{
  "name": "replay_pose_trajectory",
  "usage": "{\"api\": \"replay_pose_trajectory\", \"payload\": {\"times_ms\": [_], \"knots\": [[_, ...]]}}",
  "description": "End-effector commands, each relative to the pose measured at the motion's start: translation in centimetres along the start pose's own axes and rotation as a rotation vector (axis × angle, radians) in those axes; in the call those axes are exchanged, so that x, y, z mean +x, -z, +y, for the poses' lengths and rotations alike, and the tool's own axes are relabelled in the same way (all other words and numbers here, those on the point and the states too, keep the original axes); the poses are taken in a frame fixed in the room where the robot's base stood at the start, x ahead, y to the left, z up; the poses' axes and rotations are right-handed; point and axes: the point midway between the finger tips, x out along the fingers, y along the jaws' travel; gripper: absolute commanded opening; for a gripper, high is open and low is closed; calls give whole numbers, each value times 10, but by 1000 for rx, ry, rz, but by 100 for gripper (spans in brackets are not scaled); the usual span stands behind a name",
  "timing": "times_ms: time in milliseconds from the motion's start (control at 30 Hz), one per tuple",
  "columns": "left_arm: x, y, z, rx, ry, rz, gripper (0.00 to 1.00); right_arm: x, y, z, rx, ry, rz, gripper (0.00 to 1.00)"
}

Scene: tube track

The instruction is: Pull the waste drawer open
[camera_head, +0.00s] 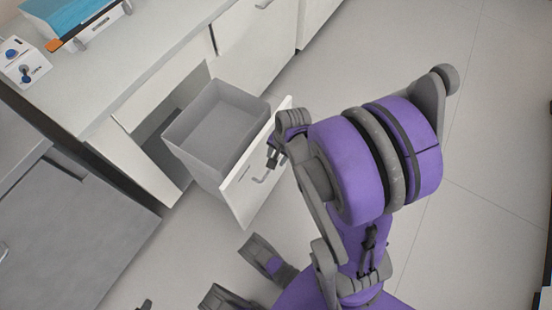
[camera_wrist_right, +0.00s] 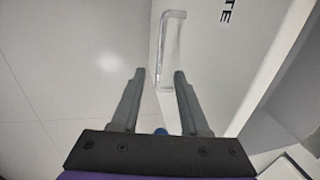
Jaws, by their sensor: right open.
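The waste drawer's white front (camera_head: 245,186) stands out from the cabinet in the head view, with a grey bin (camera_head: 213,133) behind it. The drawer is open. Its bar handle (camera_head: 261,180) is on the outer face. My right gripper (camera_head: 271,158) is close to that face, beside the handle. In the right wrist view the drawer front (camera_wrist_right: 215,50) fills the right half, with letters ending in "TE". The handle (camera_wrist_right: 176,40) lies ahead of my right gripper (camera_wrist_right: 159,72), which is open. The handle's near end shows between the fingertips; contact cannot be told. My left gripper is not clearly seen.
A grey cabinet (camera_head: 75,235) stands at left. A worktop (camera_head: 125,55) carries a blue-topped item (camera_head: 70,14) and a small box with knobs (camera_head: 22,62). Other white drawer fronts (camera_head: 255,45) are beyond. The pale floor (camera_head: 490,130) to the right is clear.

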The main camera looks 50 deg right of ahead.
Motion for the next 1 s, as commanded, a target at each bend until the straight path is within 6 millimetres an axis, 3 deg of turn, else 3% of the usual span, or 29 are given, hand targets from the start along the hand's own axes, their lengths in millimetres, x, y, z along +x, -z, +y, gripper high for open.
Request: {"api": "replay_pose_trajectory", "payload": {"times_ms": [100, 267, 1000], "knots": [[-14, 4, 0, 0, 0, 5, 50, -24, 0, 0, 1, 1, 1, 45], [-20, 6, 0, 0, 0, 7, 50, -38, 0, 0, 0, 1, 1, 45], [-20, 6, 0, 0, 0, 7, 50, -39, 0, 0, 0, 0, 0, 45]]}}
